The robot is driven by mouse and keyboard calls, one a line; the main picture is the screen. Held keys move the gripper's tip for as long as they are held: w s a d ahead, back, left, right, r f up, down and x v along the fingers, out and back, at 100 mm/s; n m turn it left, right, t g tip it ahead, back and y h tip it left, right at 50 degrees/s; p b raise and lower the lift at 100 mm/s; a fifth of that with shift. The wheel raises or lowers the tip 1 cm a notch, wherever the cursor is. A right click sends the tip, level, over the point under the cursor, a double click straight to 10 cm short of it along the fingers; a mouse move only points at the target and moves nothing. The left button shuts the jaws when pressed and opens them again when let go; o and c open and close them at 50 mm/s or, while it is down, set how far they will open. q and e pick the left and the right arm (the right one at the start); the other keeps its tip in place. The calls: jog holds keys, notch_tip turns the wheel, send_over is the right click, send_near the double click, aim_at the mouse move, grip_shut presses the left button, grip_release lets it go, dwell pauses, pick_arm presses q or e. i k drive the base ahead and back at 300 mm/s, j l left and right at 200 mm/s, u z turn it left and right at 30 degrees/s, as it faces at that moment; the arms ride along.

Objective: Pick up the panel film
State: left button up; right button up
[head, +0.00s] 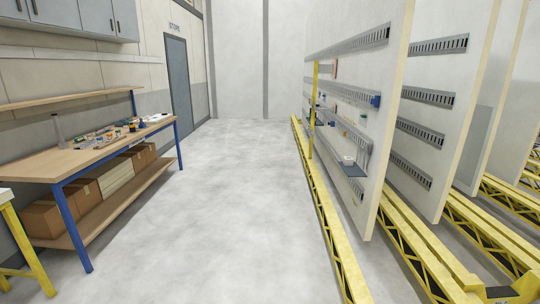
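I cannot make out the panel film for certain in the head view. Large pale panels stand upright on yellow trolleys at the right; the nearest panel (385,70) carries grey slotted rails and several small parts, including a blue one (375,101) and a dark flat one (353,170). A wooden workbench (60,166) with blue legs stands at the left, with several small items on its top, too small to name. Neither of my grippers is in view.
Cardboard boxes (88,197) sit on the bench's lower shelf. A yellow-legged stand (20,240) is at the lower left edge. Yellow trolley rails (325,210) run along the floor at right. The grey floor (220,200) between is clear, back to a grey-blue door (178,85).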

aim_at(361, 119)
jog(key=i+j, duration=0.2)
jog(key=i, duration=0.3)
jog(key=i+j, duration=0.2)
jog(key=i, duration=0.3)
jog(key=i+j, duration=0.2)
jog(key=i, duration=0.3)
jog(key=i+z, duration=0.1)
jog(key=i, duration=0.75)
jog(key=i+z, duration=0.1)
jog(key=i, duration=0.75)
jog(key=i+j+z, duration=0.1)
jog(key=i, duration=0.75)
jog(key=i+z, duration=0.4)
jog(key=i+j+z, duration=0.25)
jog(key=i+z, duration=0.15)
jog(key=i+j+z, duration=0.4)
jog(key=l, duration=0.1)
